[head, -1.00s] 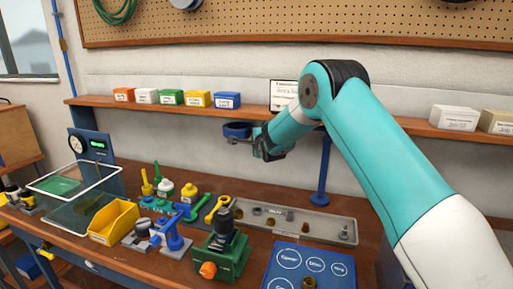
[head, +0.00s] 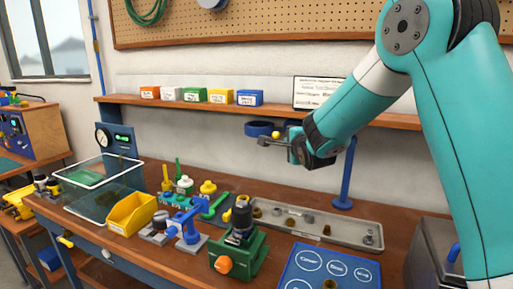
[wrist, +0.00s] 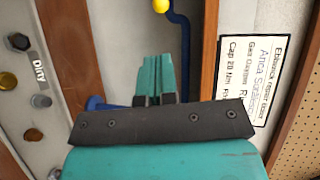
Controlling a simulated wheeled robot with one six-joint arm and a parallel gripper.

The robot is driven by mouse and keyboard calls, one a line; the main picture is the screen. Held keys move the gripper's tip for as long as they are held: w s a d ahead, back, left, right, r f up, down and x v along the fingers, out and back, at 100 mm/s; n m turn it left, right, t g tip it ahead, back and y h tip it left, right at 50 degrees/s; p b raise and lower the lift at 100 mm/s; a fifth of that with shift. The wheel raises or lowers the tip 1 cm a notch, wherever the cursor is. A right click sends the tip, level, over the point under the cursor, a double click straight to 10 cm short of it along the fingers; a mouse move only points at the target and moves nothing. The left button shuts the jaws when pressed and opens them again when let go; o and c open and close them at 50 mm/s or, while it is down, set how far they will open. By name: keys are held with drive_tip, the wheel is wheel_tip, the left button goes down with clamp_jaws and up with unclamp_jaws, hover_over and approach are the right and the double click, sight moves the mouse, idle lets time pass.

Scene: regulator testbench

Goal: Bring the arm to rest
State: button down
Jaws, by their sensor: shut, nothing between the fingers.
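My gripper (head: 266,141) is raised above the workbench, in front of the back wall, just below the level of the shelf. Its fingers are shut with nothing between them. In the wrist view the closed teal fingers (wrist: 155,78) point past a blue stand with a yellow knob. My arm comes in from the right of the head view, with its elbow high at the upper right.
Below are a grey parts tray (head: 335,234), a green vise (head: 239,255), a blue marked mat (head: 322,262) and a yellow bin (head: 131,214).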

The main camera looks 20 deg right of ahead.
drive_tip(key=s+a+f+n+g+y, duration=0.1)
drive_tip(key=s+a+n+g+y, duration=0.55)
drive_tip(key=s+a+n, duration=0.7)
drive_tip(key=s+a+n+g, duration=0.2)
drive_tip(key=s+n+g, duration=0.1)
drive_tip(key=s, duration=0.6)
drive_tip(key=s+a+f+n+g, duration=0.1)
drive_tip(key=s+a+n+g, duration=0.1)
drive_tip(key=s+n, duration=0.4)
drive_tip(key=s+a+n+g, duration=0.2)
drive_tip(key=s+n+g, duration=0.2)
drive_tip(key=s, duration=0.8)
drive_tip(key=shift+a+f+n, duration=0.15)
drive_tip(key=shift+a+n, duration=0.05)
drive_tip(key=shift+n, duration=0.15)
drive_tip(key=shift+w+y, duration=0.1)
drive_tip(key=shift+y, duration=0.15)
